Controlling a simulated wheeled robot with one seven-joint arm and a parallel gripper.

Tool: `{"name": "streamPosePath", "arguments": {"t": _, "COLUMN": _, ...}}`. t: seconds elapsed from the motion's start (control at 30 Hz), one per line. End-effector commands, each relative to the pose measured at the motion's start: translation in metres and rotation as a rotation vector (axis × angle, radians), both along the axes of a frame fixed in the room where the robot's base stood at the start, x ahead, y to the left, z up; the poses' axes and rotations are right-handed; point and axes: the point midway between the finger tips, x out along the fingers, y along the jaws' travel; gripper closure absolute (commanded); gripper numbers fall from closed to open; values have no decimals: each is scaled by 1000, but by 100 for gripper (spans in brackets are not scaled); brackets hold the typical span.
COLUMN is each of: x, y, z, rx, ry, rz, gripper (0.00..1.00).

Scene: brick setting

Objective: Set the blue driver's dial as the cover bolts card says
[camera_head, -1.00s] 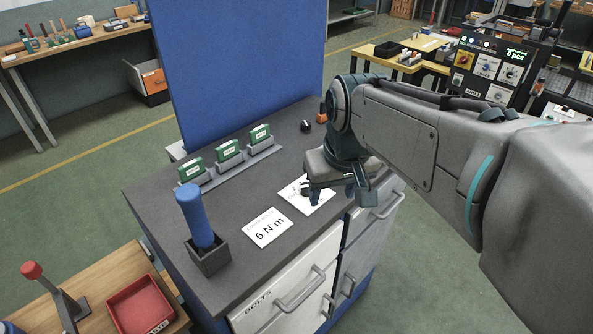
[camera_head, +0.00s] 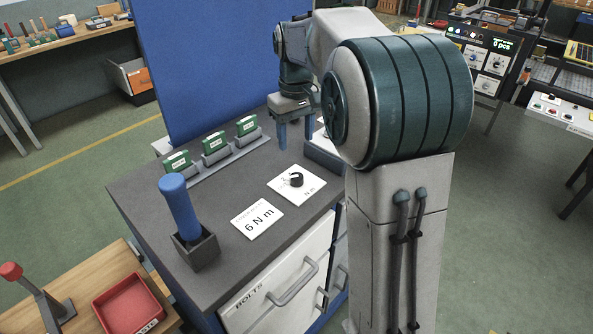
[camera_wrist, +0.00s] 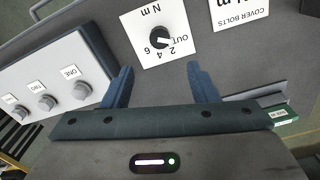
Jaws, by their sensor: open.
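The blue driver (camera_head: 181,208) stands upright in a dark holder (camera_head: 196,250) at the bench's front left. The cover bolts card (camera_head: 257,219) reads 6 N m; part of it shows in the wrist view (camera_wrist: 240,14). Right of it, a white plate (camera_head: 312,186) carries the black dial (camera_head: 296,180). In the wrist view the dial (camera_wrist: 157,38) has marks OUT, 2, 4 and 6, and its white pointer line appears towards OUT. My gripper (camera_head: 297,137) is open and empty, fingers down, behind the dial. Its fingertips (camera_wrist: 160,68) are apart from the dial.
Several green blocks (camera_head: 215,143) stand in grey holders along the bench's left side, before a blue panel (camera_head: 210,65). A grey box with several knobs (camera_wrist: 50,88) is at left in the wrist view. A side table holds a red tray (camera_head: 130,304).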

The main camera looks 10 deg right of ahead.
Motion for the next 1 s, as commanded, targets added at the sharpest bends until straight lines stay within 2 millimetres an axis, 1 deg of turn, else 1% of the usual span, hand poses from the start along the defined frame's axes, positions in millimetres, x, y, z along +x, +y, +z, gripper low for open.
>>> {"name": "streamPosePath", "arguments": {"t": 0.03, "x": -1, "y": 0, "z": -11, "rx": 0, "ry": 5, "rz": 0, "gripper": 47}}
{"name": "streamPosePath", "arguments": {"t": 0.3, "x": -1, "y": 0, "z": -68, "rx": 0, "ry": 5, "rz": -1, "gripper": 47}}
{"name": "streamPosePath", "arguments": {"t": 0.4, "x": -1, "y": 0, "z": -86, "rx": 1, "ry": 4, "rz": -2, "gripper": 47}}
{"name": "streamPosePath", "arguments": {"t": 0.5, "x": -1, "y": 0, "z": -98, "rx": 0, "ry": 2, "rz": -2, "gripper": 47}}
{"name": "streamPosePath", "arguments": {"t": 0.6, "x": -1, "y": 0, "z": -107, "rx": 0, "ry": 2, "rz": -2, "gripper": 47}}
{"name": "streamPosePath", "arguments": {"t": 0.7, "x": 0, "y": 0, "z": -111, "rx": 0, "ry": 0, "rz": -1, "gripper": 47}}
{"name": "streamPosePath", "arguments": {"t": 0.97, "x": 0, "y": 0, "z": -113, "rx": 0, "ry": -1, "rz": -1, "gripper": 47}}
{"name": "streamPosePath", "arguments": {"t": 1.0, "x": 0, "y": 0, "z": -112, "rx": 0, "ry": -1, "rz": -1, "gripper": 55}}
